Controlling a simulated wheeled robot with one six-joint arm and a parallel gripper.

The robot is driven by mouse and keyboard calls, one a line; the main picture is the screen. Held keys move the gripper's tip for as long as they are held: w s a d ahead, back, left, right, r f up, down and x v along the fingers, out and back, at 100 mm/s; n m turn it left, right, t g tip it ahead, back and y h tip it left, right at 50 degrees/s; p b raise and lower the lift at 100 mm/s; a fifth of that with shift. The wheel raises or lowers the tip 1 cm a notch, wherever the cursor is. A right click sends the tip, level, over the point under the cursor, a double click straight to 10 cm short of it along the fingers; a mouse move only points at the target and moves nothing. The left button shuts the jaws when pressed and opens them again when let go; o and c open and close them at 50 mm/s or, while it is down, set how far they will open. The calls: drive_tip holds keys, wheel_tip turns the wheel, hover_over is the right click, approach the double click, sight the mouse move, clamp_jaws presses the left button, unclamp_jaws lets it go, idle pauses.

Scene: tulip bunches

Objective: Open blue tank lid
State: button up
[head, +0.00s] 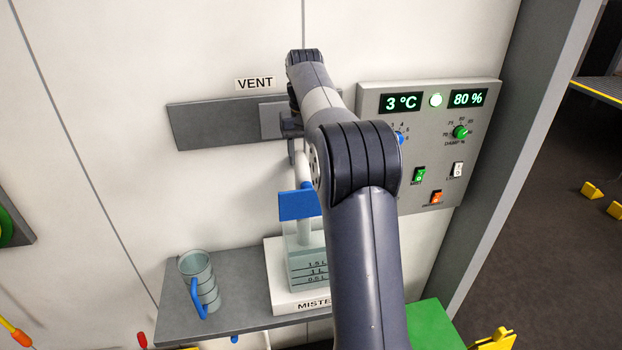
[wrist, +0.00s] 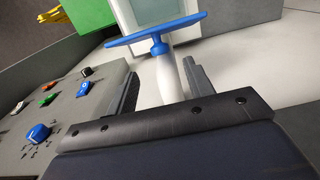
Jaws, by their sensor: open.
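The blue lid (head: 297,206) is at the top of the clear tank (head: 307,265), which has level marks and a white base. In the wrist view the lid (wrist: 130,38) lies across the tank's end (wrist: 160,12), with a blue knob (wrist: 158,48) on its outer side. I cannot tell whether it is fully seated. My gripper (head: 291,140) is above the lid, near the grey vent plate. Its fingers (wrist: 162,88) are apart in the wrist view. A white pipe (wrist: 167,75) shows between them; contact cannot be told. My arm hides part of the tank's right side.
A control panel (head: 378,175) with switches and dials is close on the right. The grey vent strip (head: 205,126) is on the wall behind my gripper. A jug (head: 202,280) with a blue handle stands on the shelf (head: 240,312), left of the tank. A green box (head: 436,325) is at lower right.

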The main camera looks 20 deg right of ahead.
sight(307, 182)
wheel_tip(307, 182, down, 9)
drive_tip(key=shift+d+r+p, duration=0.1)
drive_tip(key=shift+r+p, duration=0.05)
drive_tip(key=shift+p, duration=0.25)
drive_tip(key=shift+c, duration=0.3)
clamp_jaws()
